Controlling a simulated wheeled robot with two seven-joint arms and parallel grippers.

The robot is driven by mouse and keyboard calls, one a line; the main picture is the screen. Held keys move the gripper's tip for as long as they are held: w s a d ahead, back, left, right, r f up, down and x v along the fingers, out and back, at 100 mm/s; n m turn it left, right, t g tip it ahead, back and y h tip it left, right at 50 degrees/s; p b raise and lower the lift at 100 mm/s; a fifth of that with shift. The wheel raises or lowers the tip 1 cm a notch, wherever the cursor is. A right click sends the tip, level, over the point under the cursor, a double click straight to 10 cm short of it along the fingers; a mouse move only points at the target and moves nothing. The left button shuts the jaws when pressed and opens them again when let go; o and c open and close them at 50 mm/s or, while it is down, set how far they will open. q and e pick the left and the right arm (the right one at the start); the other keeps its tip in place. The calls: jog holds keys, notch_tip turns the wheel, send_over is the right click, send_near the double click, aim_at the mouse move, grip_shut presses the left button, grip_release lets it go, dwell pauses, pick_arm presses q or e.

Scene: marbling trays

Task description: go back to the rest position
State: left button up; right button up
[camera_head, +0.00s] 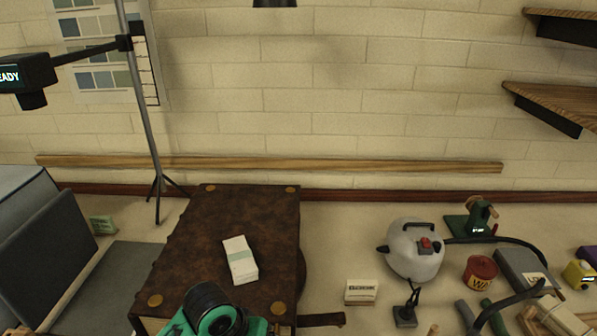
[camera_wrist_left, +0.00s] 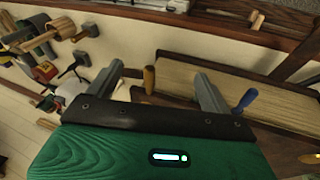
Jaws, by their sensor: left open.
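The task names no object. In the left wrist view, my left gripper (camera_wrist_left: 158,73) has its two grey fingers spread wide apart. No object is clamped between them. My right gripper is in neither view.
A small pale box (camera_head: 240,260) lies on the brown book. Right of it, the table holds a small white box (camera_head: 361,292), a grey-white kettle-like device (camera_head: 413,250), a red tin (camera_head: 480,272) and other tools. A thin stand (camera_head: 150,130) rises behind left. Shelves (camera_head: 552,103) project at upper right.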

pick_arm(q)
jog(key=s+a+f+t+y, duration=0.15)
jog(key=s+a+f, duration=0.25)
jog(key=s+a, duration=0.4)
jog(key=s+a+f+y, duration=0.2)
jog(key=s+a+f, duration=0.1)
jog(key=s+a, duration=0.55)
notch_tip(320, 180, down, 32)
jog(key=s+d+r+g, duration=0.1)
jog(key=s+d, duration=0.1)
jog(key=s+a+f+m+g, duration=0.1)
jog(key=s+a+f, duration=0.2)
jog(key=s+f, duration=1.6)
jog(key=shift+f, duration=0.3)
